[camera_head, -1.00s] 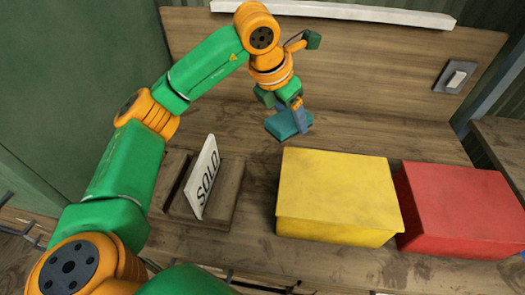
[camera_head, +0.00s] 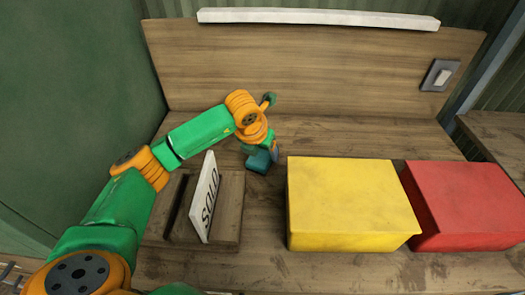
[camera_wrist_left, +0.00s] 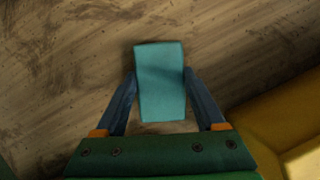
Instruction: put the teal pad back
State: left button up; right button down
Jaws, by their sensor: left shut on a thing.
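The teal pad (camera_head: 259,161) is a small block held between the fingers of my left gripper (camera_head: 270,152). In the left wrist view the pad (camera_wrist_left: 161,82) sits between the two blue-grey fingertips (camera_wrist_left: 160,78), with bare wood behind it. My left gripper is shut on it, low over the bench behind and left of the yellow box. I cannot tell whether the pad touches the bench. My right gripper is not in view.
A yellow box (camera_head: 350,200) and a red box (camera_head: 468,205) stand to the right. A white SOLD sign (camera_head: 204,197) stands tilted in a wooden holder (camera_head: 230,205) on the left. A light switch (camera_head: 440,75) is on the back board. The bench behind the boxes is clear.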

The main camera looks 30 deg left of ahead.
pick_arm(q)
jog(key=shift+f, duration=0.2)
jog(key=o, duration=1.3)
jog(key=shift+r, duration=0.1)
jog(key=shift+c, duration=0.2)
jog(key=shift+o, duration=0.8)
jog(key=shift+r, duration=0.3)
jog(key=b+v, duration=0.1)
jog(key=v, duration=1)
jog(key=shift+s+r+b, duration=0.15)
jog(key=shift+r+b, duration=0.15)
jog(key=shift+r, duration=0.1)
